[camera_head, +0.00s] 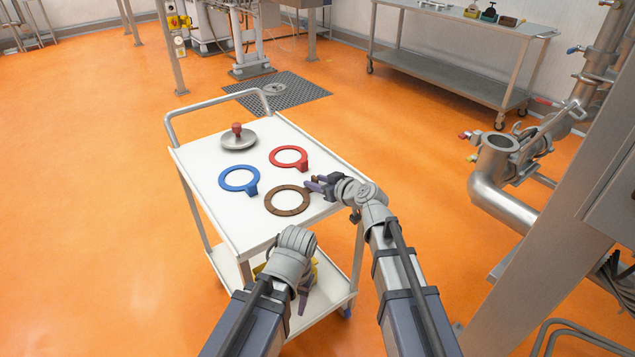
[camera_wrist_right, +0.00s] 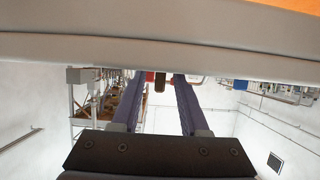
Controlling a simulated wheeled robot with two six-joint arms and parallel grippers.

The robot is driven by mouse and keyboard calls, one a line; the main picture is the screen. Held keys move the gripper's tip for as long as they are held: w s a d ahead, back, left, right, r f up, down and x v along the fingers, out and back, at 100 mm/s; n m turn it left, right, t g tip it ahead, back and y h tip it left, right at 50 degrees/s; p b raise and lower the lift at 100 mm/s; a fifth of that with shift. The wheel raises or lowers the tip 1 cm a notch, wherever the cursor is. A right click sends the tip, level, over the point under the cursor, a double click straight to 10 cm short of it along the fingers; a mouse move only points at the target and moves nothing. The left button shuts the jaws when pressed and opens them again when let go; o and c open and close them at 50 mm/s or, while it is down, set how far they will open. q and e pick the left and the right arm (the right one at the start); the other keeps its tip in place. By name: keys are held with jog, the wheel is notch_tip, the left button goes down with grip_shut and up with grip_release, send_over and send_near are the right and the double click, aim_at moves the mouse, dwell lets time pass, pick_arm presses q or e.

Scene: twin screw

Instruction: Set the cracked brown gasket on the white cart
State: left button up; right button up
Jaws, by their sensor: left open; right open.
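The brown gasket (camera_head: 271,201) is a flat ring lying on the top of the white cart (camera_head: 226,222), near its right front part. Any crack is too small to make out. My right gripper (camera_head: 312,183) is open at the gasket's upper right edge, its fingers pointing left. In the right wrist view a small brown piece (camera_wrist_right: 160,82) shows between the two open fingers (camera_wrist_right: 158,100); I cannot tell if they touch it. My left gripper (camera_head: 302,303) is open and low, beside the cart's front, its fingers pointing down.
A blue ring (camera_head: 226,184) and a red ring (camera_head: 280,163), each with a tab, lie near the gasket. A steel disc with a red knob (camera_head: 238,140) sits farther back. Steel pipework (camera_head: 492,185) stands to the right; a steel table (camera_head: 455,63) is behind.

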jog(key=shift+s+d+r+p, duration=0.1)
jog(key=shift+s+r+p, duration=0.05)
jog(key=shift+r+p, duration=0.15)
jog(key=p+v, duration=0.4)
jog(key=v, duration=0.8)
jog(key=s+a+f+g, duration=0.2)
jog(key=f, duration=0.1)
jog(key=s+a+f+g, duration=0.2)
jog(key=s+a+f, duration=0.1)
jog(key=shift+s+n, duration=0.1)
jog(key=shift+n, duration=0.2)
jog(key=s+d+f+m+g+h, duration=0.2)
jog(key=s+f+g+h, duration=0.1)
jog(key=s, duration=0.4)
jog(key=s+d+f+m+g+h, duration=0.2)
jog(key=s+f+g+h, duration=0.2)
jog(key=s, duration=0.4)
jog(key=shift+f+h, duration=0.5)
jog(key=shift+h, duration=0.6)
